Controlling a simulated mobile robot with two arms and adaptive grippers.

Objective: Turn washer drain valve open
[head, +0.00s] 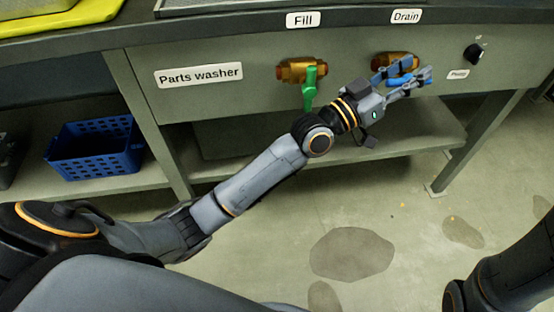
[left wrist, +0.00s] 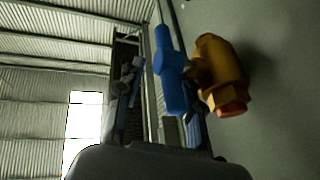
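The drain valve has a brass body (head: 396,60) under the "Drain" label (head: 406,16) and a blue handle (head: 401,79). In the head view the handle lies roughly sideways, partly hidden by my left gripper (head: 407,80). The gripper is open, its fingers spread around the handle area. In the left wrist view the blue handle (left wrist: 170,70) is close to the right-hand finger, with a gap to the left-hand finger. The brass body (left wrist: 220,75) is just to the right. Contact cannot be told. My right gripper is out of view.
The fill valve (head: 302,70) with its green handle (head: 309,88) pointing down is to the left, near my forearm. A black pump knob (head: 473,54) is to the right. A blue crate (head: 95,148) sits on the lower shelf.

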